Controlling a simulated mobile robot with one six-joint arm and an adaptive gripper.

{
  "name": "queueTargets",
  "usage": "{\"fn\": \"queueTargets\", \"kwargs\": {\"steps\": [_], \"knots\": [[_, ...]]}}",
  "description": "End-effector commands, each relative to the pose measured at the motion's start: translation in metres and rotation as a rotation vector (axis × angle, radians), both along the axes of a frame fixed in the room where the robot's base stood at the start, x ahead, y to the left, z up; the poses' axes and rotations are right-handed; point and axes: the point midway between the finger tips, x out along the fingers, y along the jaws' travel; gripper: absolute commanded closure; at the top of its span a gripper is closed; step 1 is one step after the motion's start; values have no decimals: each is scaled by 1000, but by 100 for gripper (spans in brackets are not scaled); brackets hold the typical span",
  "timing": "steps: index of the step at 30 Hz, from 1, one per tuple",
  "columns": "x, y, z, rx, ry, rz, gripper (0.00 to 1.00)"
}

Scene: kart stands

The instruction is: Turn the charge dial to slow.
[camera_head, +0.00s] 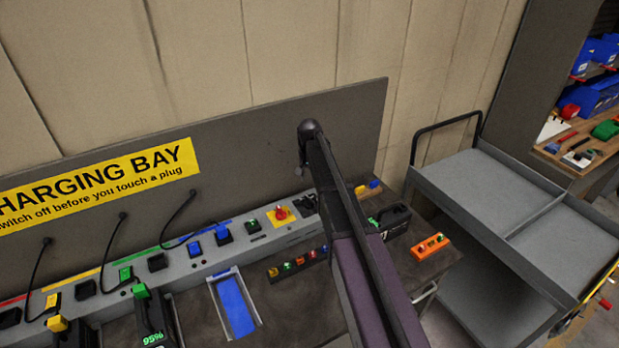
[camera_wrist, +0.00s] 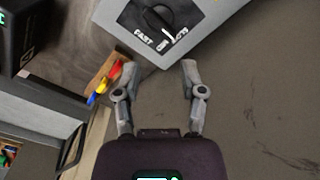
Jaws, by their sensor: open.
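The charge dial (camera_wrist: 158,18) is a black knob on a dark plate at the top of the wrist view, set in a grey housing (camera_wrist: 205,22). Lettering under it reads FAST at left; the middle and right words are hard to read. A white pointer mark shows at the knob's lower right, near the middle and right words. My gripper (camera_wrist: 158,70) is open and empty, with its two fingers apart just below the housing's edge in the picture. No contact with the knob shows. In the head view my arm hides the gripper.
The grey charging console (camera_head: 190,263) carries plugs, cables and a red knob on yellow (camera_head: 282,213). A blue-lined tray (camera_head: 236,305) and an orange block (camera_head: 430,247) lie on the bench. A grey cart (camera_head: 500,195) stands at right.

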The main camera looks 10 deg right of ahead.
Motion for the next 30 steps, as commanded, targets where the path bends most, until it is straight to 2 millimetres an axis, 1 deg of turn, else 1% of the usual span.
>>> {"fn": "queueTargets", "kwargs": {"steps": [1, 3, 16, 18, 23, 30], "knots": [[0, 0, 9, 0, 0, 0, 47], [0, 0, 15, 0, 0, 0, 47], [0, 0, 41, 0, 0, 0, 47], [-9, 0, 32, 0, 0, 10, 47], [-24, 0, 25, 0, 0, 33, 47], [-53, 0, 11, 0, 0, 79, 47]]}}
